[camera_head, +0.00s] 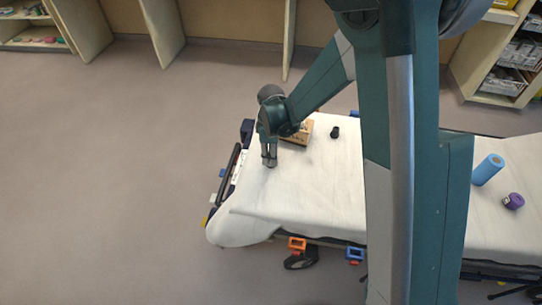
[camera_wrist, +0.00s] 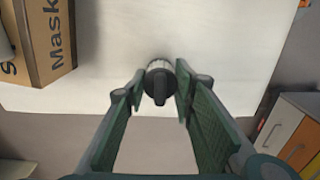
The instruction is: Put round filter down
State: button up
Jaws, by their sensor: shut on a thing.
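The round filter (camera_wrist: 159,84) is a dark, round piece with a paler ribbed rim and a bar across its face. It sits between the two fingertips of my gripper (camera_wrist: 160,92) in the wrist view, and the gripper is shut on it. In the head view my gripper (camera_head: 269,161) points down over the left end of the white-sheeted stretcher (camera_head: 300,195). There the filter is too small and covered to make out clearly. I cannot tell whether it touches the sheet.
A cardboard mask box (camera_wrist: 40,40) stands close by at the left in the wrist view; it also shows behind my gripper in the head view (camera_head: 299,134). A small black item (camera_head: 335,132), a blue roll (camera_head: 488,169) and a purple roll (camera_head: 513,201) are on the stretcher. Bare sheet lies in front.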

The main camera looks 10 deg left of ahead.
jog(key=shift+f, duration=0.2)
jog(key=o, duration=0.9)
jog(key=shift+r, duration=0.15)
notch_tip(320, 180, up, 12)
jog(key=p, duration=0.2)
jog(key=shift+p, duration=0.3)
jog(key=shift+r, duration=0.1)
dwell(0.5)
